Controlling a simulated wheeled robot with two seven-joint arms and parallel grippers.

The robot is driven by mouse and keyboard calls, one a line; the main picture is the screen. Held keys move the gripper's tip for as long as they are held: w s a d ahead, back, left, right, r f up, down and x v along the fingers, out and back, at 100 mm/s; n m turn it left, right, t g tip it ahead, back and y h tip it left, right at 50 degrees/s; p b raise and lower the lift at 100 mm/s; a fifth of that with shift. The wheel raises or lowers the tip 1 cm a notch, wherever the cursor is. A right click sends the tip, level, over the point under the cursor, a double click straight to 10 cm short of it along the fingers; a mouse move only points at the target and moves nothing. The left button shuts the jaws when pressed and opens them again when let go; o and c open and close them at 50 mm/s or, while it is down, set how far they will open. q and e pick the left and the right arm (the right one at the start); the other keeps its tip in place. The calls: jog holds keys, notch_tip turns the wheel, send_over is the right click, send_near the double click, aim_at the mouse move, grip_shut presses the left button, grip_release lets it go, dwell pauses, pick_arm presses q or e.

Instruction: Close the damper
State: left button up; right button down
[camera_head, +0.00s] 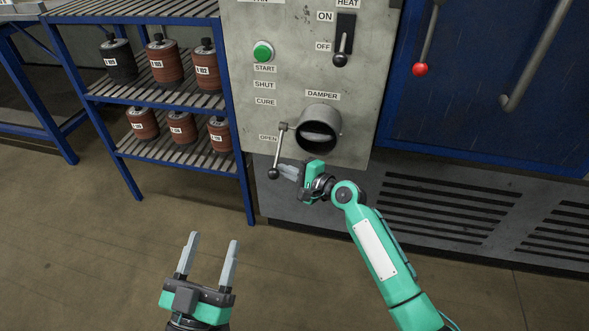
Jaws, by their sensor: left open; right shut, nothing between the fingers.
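The damper (320,130) is a round grey duct with an inner plate, set in the control panel (300,75) under the DAMPER label. Its lever (279,146) hangs down on the left of the duct, beside the OPEN label (268,138). The lever ends in a dark ball knob (273,173). My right gripper (282,170) is shut with nothing in it. Its fingertips are just right of the knob; I cannot tell whether they touch it. My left gripper (208,245) is open and empty, low in the view over the floor, well away from the panel.
A green START button (263,51) and a heat switch (341,45) are above the damper. A blue oven door (490,80) with a red-knobbed lever (421,69) is at right. The floor below is clear.

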pick_arm(q)
jog(key=shift+f, duration=0.25)
pick_arm(e)
jog(key=shift+s+a+r, duration=0.1)
jog(key=shift+s+a, duration=0.05)
jog(key=shift+s, duration=0.2)
pick_arm(q)
jog(key=shift+w+d+f+g, duration=0.1)
jog(key=shift+g, duration=0.2)
